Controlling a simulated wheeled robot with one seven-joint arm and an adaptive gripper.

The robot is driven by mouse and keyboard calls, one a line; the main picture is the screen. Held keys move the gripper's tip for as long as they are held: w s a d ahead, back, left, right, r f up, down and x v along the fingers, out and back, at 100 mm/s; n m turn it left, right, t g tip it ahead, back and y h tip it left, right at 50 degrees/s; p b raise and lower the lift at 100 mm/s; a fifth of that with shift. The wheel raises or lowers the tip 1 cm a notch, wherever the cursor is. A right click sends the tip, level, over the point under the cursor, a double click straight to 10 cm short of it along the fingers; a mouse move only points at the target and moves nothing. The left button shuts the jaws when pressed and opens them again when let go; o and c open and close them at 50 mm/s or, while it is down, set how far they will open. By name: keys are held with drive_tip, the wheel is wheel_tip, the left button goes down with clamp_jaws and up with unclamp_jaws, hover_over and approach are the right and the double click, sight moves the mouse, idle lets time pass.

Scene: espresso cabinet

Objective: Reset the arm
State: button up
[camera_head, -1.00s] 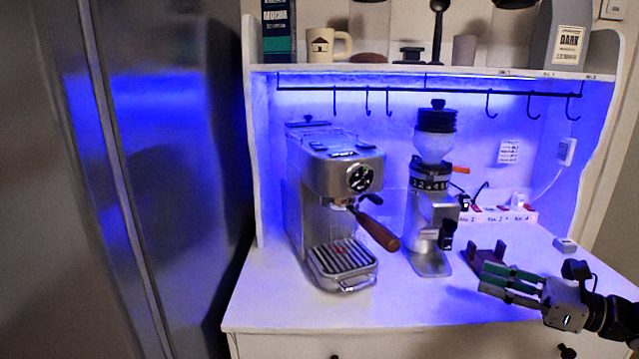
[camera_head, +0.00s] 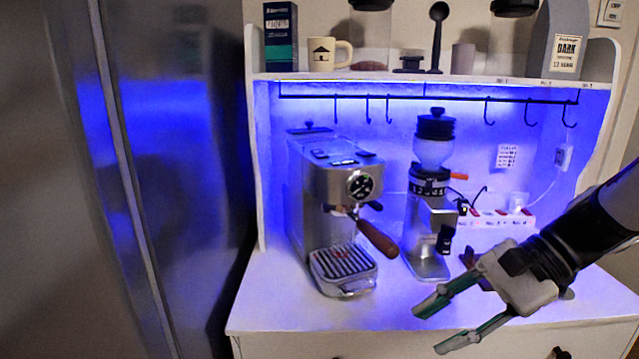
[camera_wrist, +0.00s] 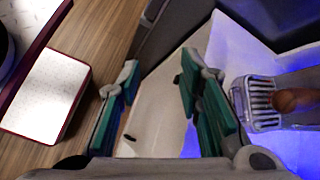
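My gripper (camera_head: 443,325) is at the lower right of the head view, in front of the cabinet's counter edge. Its two green-padded fingers are spread apart and nothing is between them. The wrist view also shows the gripper (camera_wrist: 160,112) with open fingers. My arm comes in from the right edge of the head view. The espresso machine (camera_head: 335,190) stands on the white counter, left of the gripper, with a wooden-handled portafilter (camera_head: 376,238) in it. The grinder (camera_head: 430,225) stands to the machine's right, behind the gripper.
A dark brown stand (camera_head: 470,258) is on the counter, partly hidden behind my gripper. A power strip (camera_head: 500,219) lies at the back. A shelf (camera_head: 400,76) above holds a mug (camera_head: 328,54) and other items. A tall metallic fridge (camera_head: 180,180) stands left.

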drive_tip(key=s+d+r+n+t+h+p, duration=0.1)
drive_tip(key=s+r+n+t+h, duration=0.1)
drive_tip(key=s+n+h, duration=0.3)
drive_tip(key=s+d+r+n+t+h+p, duration=0.1)
drive_tip(key=s+r+n+t+h, duration=0.1)
drive_tip(key=s+n, duration=0.5)
drive_tip(key=s+r+h, duration=0.1)
drive_tip(key=h, duration=0.1)
drive_tip(key=shift+s+d+r+h, duration=0.15)
drive_tip(key=shift+d+r+h, duration=0.15)
drive_tip(key=shift+r+h, duration=0.1)
